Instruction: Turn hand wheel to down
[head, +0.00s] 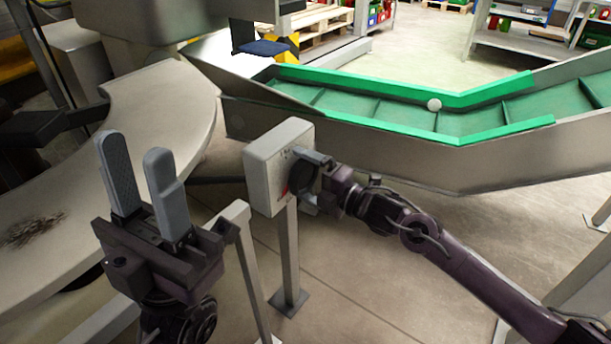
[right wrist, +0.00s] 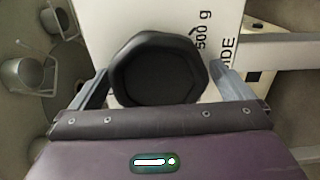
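The hand wheel (right wrist: 158,68) is a black knob with flat sides on the front of a white box (head: 265,170) on a post. It fills the middle of the right wrist view; in the head view it is partly hidden by my right gripper. My right gripper (head: 311,179) has its fingers spread wide, one on each side of the wheel, very close to its rim. Whether they touch the rim is hard to tell. My left gripper (head: 142,178) is open and empty, fingers up, left of the box.
A green-edged conveyor (head: 390,112) with a small pale ball (head: 434,104) runs behind the box. A curved metal chute (head: 165,95) is at the left. Shelving (head: 525,40) stands at the back right. Open floor lies below the box.

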